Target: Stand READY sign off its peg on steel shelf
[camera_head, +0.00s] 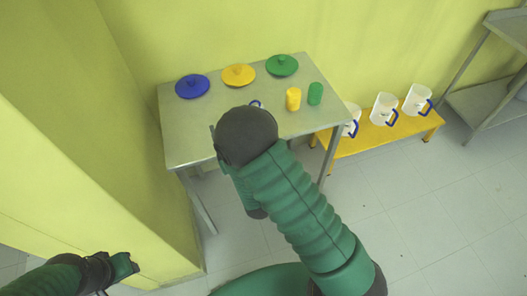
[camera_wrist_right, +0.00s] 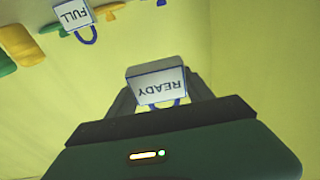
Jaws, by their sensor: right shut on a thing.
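The READY sign (camera_wrist_right: 158,84), a white block with blue edges and a blue loop, is between the fingers of my right gripper (camera_wrist_right: 160,96) in the right wrist view. The gripper is shut on it, and its lettering appears upside down there. No peg is visible at the sign. In the head view my right forearm and wrist cover the gripper and the sign above the steel table (camera_head: 190,148). My left gripper (camera_head: 122,266) is at the lower left, away from the table; its jaws are unclear.
Blue (camera_head: 192,86), yellow (camera_head: 238,75) and green (camera_head: 282,65) lids lie along the table's back. A yellow cylinder (camera_head: 293,99) and a green cylinder (camera_head: 315,94) stand at its right. White jugs (camera_head: 383,109) stand on a yellow bench (camera_head: 365,142). A FULL sign (camera_wrist_right: 73,14) shows in the wrist view.

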